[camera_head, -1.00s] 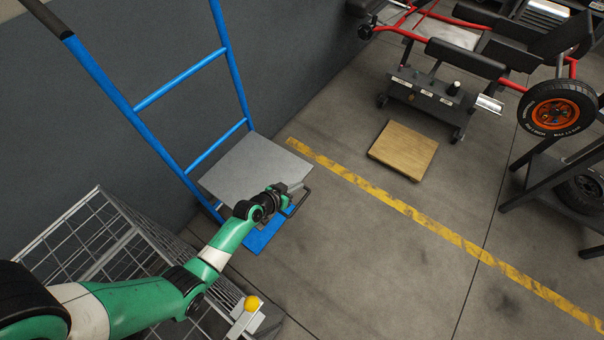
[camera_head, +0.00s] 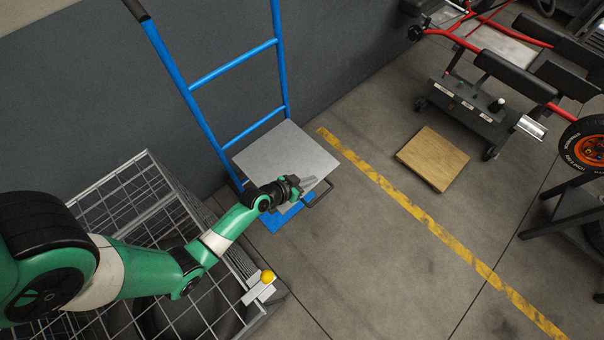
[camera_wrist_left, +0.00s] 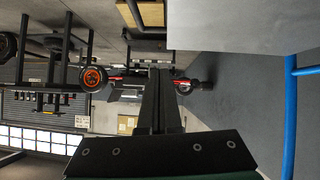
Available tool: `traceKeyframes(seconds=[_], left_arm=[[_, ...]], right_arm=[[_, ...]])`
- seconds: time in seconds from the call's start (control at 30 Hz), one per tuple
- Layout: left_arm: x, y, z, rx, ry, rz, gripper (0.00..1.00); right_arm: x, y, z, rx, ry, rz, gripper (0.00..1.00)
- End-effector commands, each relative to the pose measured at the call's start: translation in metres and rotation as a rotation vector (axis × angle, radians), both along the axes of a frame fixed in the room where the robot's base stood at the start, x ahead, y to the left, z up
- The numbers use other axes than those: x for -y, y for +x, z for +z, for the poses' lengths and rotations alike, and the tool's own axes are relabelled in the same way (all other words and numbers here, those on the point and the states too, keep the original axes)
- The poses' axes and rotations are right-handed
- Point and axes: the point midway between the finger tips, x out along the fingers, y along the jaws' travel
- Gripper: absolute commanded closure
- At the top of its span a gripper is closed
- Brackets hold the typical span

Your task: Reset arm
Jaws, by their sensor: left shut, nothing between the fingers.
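My left arm, green and white, reaches in from the left in the head view. Its gripper (camera_head: 304,183) is shut and empty, above the front of a blue hand truck (camera_head: 194,97) with a grey plate (camera_head: 283,158) on it. In the left wrist view my closed fingers (camera_wrist_left: 159,100) point away toward the workshop, with the grey plate (camera_wrist_left: 240,25) at the upper right. My right gripper is in neither view.
A wire mesh cage (camera_head: 145,195) stands below my left arm, with a yellow knob (camera_head: 267,276) by its corner. A wooden board (camera_head: 432,158) lies on the floor past a yellow line (camera_head: 400,205). A red-framed lift (camera_head: 490,90) and a wheel (camera_head: 585,148) are at the right.

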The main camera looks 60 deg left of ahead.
Motion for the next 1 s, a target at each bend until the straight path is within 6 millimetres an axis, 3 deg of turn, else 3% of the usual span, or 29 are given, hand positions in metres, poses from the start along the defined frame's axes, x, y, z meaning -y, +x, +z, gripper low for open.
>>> traceKeyframes(seconds=[0.03,0.23,0.73,0.87,0.97,1.0], left_arm=[[0.002,-0.011,0.011,-0.001,0.000,0.002,1.00],[0.009,-0.032,0.023,0.000,0.000,0.001,1.00],[0.013,-0.033,0.024,0.001,0.001,-0.011,1.00],[0.021,0.002,0.051,0.061,0.029,-0.065,1.00],[0.029,0.050,0.104,0.172,0.077,-0.121,1.00],[0.034,0.069,0.133,0.228,0.103,-0.145,1.00]], right_arm=[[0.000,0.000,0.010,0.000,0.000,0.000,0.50],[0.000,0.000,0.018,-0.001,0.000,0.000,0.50],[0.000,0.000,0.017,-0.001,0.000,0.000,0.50],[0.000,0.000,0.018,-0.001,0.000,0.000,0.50],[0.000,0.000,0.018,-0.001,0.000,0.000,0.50],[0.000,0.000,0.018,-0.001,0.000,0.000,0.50]])
